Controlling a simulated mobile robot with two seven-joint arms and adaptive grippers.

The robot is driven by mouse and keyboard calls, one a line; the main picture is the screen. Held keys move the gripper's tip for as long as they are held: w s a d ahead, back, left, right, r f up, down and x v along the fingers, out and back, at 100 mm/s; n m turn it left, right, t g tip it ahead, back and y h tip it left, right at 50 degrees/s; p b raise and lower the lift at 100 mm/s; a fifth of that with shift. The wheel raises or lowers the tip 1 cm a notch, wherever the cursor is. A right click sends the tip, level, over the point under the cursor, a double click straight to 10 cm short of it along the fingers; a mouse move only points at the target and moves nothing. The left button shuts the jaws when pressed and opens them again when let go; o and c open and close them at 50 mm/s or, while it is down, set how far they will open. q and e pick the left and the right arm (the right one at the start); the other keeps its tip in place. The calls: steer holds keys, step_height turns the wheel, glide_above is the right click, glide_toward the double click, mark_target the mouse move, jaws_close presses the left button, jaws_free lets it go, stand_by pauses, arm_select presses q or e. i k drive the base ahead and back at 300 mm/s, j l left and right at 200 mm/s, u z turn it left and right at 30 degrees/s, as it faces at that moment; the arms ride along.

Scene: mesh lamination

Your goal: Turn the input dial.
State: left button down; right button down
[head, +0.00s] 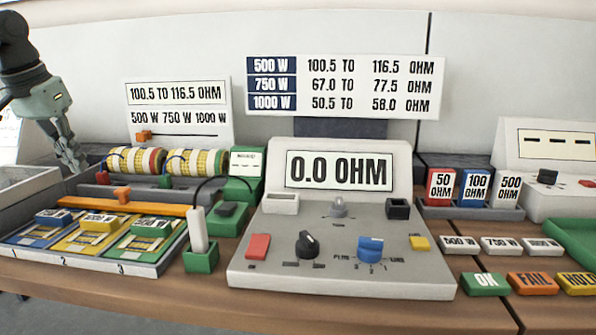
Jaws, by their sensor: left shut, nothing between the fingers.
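A light grey console (340,277) with a tilted display (339,171) reading 0.0 OHM stands in the middle of the table. On its sloped face are a black dial (307,244), a blue dial (370,250) and a small grey knob (338,207). Small position marks surround the blue dial; the dial labels are too small to read surely, so I cannot tell which one is the input dial. My left gripper (76,158) is shut and empty at the far left, above the left tray and well away from the console. My right gripper is out of view.
A red button (258,246) and yellow button (419,243) flank the dials. A white probe (197,229) stands upright left of the console, with a black cable. Numbered trays (85,258) and an orange bar (135,206) lie left; resistor blocks (441,187) and OK, FAIL, HOLD tiles lie right.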

mark_target(370, 250)
steer(key=k, duration=1)
